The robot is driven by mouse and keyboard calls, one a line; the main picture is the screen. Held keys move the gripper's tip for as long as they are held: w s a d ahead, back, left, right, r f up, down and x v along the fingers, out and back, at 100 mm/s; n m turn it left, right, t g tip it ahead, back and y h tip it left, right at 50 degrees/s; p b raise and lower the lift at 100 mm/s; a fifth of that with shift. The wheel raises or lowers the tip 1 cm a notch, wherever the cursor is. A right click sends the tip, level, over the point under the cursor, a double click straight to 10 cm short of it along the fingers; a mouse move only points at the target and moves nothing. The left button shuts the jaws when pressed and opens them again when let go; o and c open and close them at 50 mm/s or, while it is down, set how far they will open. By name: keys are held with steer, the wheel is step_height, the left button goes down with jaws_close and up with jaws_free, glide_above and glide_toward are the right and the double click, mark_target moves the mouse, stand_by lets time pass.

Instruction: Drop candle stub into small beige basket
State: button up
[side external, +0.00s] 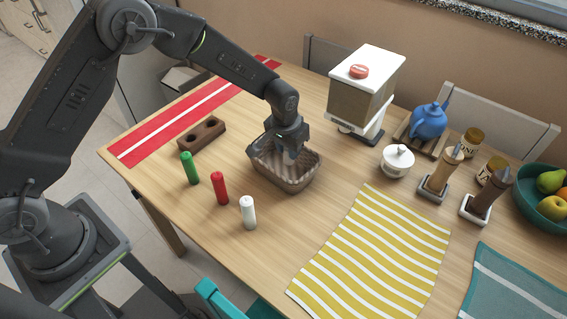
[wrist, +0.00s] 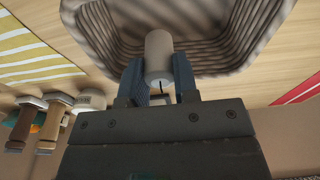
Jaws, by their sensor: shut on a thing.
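The small beige basket (side external: 303,181) stands on the table under my gripper (side external: 291,150). In the wrist view the basket's ribbed wall (wrist: 235,35) fills the top. My gripper also shows in the wrist view (wrist: 159,75), with its fingers shut on a pale, grey-beige candle stub (wrist: 158,50). A dark wick shows at the stub's near end. The stub is held over the basket's opening; I cannot tell whether it touches the bottom. In the side view the stub is hidden by the fingers and basket wall.
A dispenser (side external: 362,95), a white sugar bowl (side external: 397,161) and a yellow striped cloth (side external: 375,255) are to the right.

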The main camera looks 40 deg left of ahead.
steer(key=o, duration=1)
step_height(320, 180, up, 14)
steer(key=s, duration=0.2)
steer(key=shift+f, duration=0.15)
steer(key=s+a+r+t, duration=0.1)
steer(key=s+a+r, duration=0.3)
steer(key=s+r, duration=0.3)
steer(key=s+a+r+t, duration=0.1)
steer(key=s+a+r, duration=0.1)
steer(key=s, duration=0.8)
steer(key=s+a+r+t, duration=0.1)
steer(key=s+a+r, duration=0.2)
steer(key=s, duration=0.7)
steer(key=shift+s+a+r+t, duration=0.3)
steer(key=shift+s+a+t, duration=0.1)
steer(key=shift+a, duration=0.15)
